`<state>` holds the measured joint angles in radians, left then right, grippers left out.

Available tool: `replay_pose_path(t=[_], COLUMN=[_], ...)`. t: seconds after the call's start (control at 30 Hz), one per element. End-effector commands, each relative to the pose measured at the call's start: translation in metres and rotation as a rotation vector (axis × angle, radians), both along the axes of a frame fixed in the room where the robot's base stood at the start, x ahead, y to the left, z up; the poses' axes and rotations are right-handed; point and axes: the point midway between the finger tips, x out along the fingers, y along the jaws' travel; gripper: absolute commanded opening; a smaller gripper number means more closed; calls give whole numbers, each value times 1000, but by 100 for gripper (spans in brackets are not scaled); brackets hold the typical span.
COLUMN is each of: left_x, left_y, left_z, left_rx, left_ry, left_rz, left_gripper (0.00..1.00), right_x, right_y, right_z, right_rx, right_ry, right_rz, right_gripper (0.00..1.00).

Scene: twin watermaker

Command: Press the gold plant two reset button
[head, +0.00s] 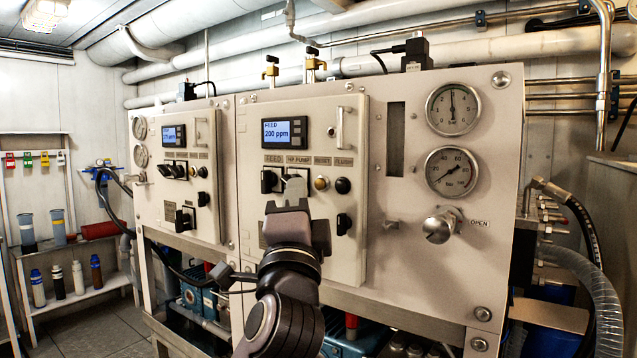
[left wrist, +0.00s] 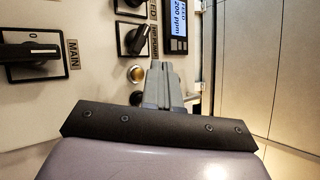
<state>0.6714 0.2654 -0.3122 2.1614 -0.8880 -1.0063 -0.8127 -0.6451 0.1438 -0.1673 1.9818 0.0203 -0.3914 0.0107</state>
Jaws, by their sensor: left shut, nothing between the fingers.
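The gold reset button (head: 321,183) sits under the RESET label on the nearer control panel (head: 300,240), between the HP pump switch and a black button (head: 342,186). In the left wrist view the gold button (left wrist: 136,73) is just left of my fingertips. My left gripper (head: 295,187) is shut and empty, its fingertips in front of the panel, slightly left of the gold button and partly over the HP pump switch (head: 297,181). The shut fingers also show in the left wrist view (left wrist: 160,70). I cannot tell whether they touch the panel. My right gripper is not in view.
A similar panel (head: 187,190) stands further left. A display (head: 285,132) reading FEED 200 ppm is above the switches. The feed switch (head: 269,181) and a lower black switch (head: 344,223) stick out nearby. A MAIN switch (left wrist: 30,52) shows at left in the wrist view.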

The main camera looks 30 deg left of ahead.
Motion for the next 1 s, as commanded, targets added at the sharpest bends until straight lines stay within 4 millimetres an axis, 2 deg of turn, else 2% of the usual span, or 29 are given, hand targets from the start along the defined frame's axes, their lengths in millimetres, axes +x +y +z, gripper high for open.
replay_pose_path(t=[0.33, 1.0], left_x=[-31, -32], left_y=[3, 3], left_z=[1, 0], left_rx=[1, 1], left_ry=[0, 0], left_rz=[1, 1], left_gripper=[0, 0], right_x=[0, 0], right_y=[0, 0], right_z=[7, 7], right_rx=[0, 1], right_ry=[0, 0], right_rz=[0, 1], right_gripper=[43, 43])
